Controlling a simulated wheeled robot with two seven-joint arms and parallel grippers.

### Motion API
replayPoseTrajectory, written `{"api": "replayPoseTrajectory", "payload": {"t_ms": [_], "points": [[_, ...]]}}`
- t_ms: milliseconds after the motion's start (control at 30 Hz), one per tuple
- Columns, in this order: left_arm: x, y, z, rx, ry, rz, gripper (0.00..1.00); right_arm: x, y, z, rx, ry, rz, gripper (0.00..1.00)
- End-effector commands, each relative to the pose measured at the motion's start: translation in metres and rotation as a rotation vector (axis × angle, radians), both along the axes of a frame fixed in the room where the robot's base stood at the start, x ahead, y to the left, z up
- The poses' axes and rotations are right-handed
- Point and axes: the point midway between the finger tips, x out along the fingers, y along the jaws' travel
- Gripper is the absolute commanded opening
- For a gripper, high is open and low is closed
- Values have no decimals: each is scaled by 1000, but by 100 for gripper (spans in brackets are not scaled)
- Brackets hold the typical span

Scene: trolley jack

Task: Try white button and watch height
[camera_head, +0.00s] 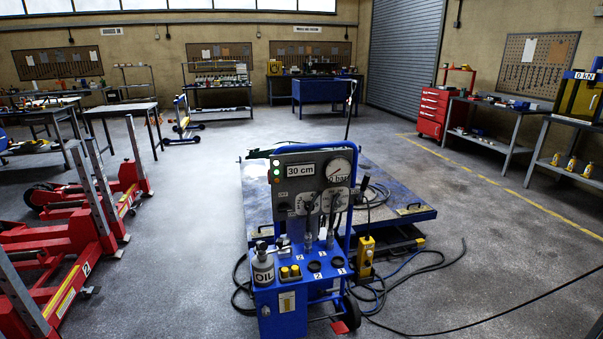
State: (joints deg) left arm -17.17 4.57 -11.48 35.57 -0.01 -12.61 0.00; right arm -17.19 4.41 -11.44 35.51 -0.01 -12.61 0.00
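A blue trolley unit (282,308) stands in the middle foreground with an upright grey control panel (296,217). The panel's display (301,171) reads "30 cm". A round gauge (339,171) beside it is marked in bar; its number is hard to read. At the panel's upper left edge a small white round spot (277,162) sits above a green one and a reddish one; I cannot tell which are buttons or lamps. A blue-edged lift platform (405,216) lies low behind the trolley. Neither of my grippers is in view.
An oil bottle (263,268) stands on the trolley's left side. A yellow control box (366,257) and loose hoses and cables (433,268) lie on its right. Red jacks (62,240) stand at left. Open floor (195,240) lies between them and the trolley.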

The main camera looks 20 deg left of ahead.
Motion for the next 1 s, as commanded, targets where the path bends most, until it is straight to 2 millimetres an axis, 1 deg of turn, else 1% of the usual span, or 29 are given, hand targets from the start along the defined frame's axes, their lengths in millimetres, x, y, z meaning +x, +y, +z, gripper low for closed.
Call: {"api": "replayPoseTrajectory", "payload": {"t_ms": [133, 400, 1000], "points": [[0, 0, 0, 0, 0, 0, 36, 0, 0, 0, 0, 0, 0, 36], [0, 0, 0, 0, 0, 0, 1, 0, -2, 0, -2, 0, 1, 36], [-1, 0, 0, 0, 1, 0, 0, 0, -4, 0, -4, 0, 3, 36]]}}
